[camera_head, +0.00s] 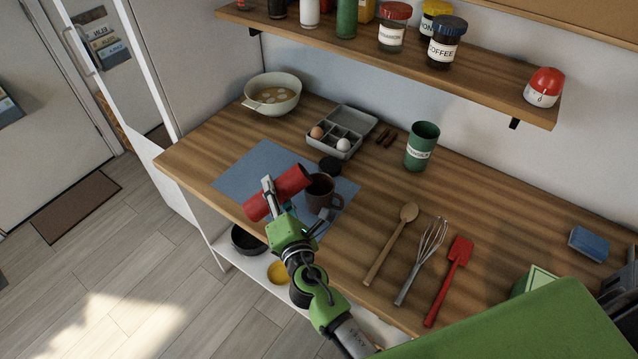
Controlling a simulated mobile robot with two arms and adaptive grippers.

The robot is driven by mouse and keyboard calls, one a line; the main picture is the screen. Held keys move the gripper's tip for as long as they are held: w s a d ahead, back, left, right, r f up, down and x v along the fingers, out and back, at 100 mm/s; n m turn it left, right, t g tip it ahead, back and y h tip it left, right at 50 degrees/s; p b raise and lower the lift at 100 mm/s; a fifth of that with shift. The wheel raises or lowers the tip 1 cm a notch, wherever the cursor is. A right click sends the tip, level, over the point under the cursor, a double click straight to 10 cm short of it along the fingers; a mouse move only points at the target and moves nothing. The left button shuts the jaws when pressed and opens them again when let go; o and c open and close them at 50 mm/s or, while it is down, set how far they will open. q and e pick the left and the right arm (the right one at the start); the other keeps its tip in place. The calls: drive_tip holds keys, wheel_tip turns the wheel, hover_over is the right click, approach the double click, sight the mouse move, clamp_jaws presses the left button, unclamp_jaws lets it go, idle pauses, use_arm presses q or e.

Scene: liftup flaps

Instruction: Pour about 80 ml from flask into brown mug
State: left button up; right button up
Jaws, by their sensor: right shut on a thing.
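My right gripper (271,190) is shut on the red flask (291,181) over the blue mat. The flask is tilted far over, almost on its side, with its right end higher in the picture and close to the brown mug (321,196). The mug stands upright just right of the flask and my gripper. I cannot tell whether the flask touches the mug or whether liquid flows. The mug's inside looks dark, and its fill level cannot be made out. A round black lid-like thing (330,164) lies behind the mug. My left gripper is not in view.
The blue mat (232,172) lies on the wooden counter. Behind it are a pot (273,96), an egg tray (352,119) and a green canister (422,146). A wooden spoon (391,243), whisk (422,260) and red spatula (449,281) lie to the right. A shelf (480,85) hangs above.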

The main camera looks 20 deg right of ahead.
drive_tip(key=shift+a+r+m, duration=0.1)
drive_tip(key=shift+m, duration=0.3)
drive_tip(key=shift+r+m+p, duration=0.3)
drive_tip(key=shift+r+m+p, duration=0.3)
drive_tip(key=shift+m, duration=0.1)
idle(0.6)
drive_tip(key=shift+d+r+m+y+p, duration=0.3)
drive_tip(key=shift+d+r+m+p, duration=0.1)
drive_tip(key=shift+m, duration=0.1)
idle(1.0)
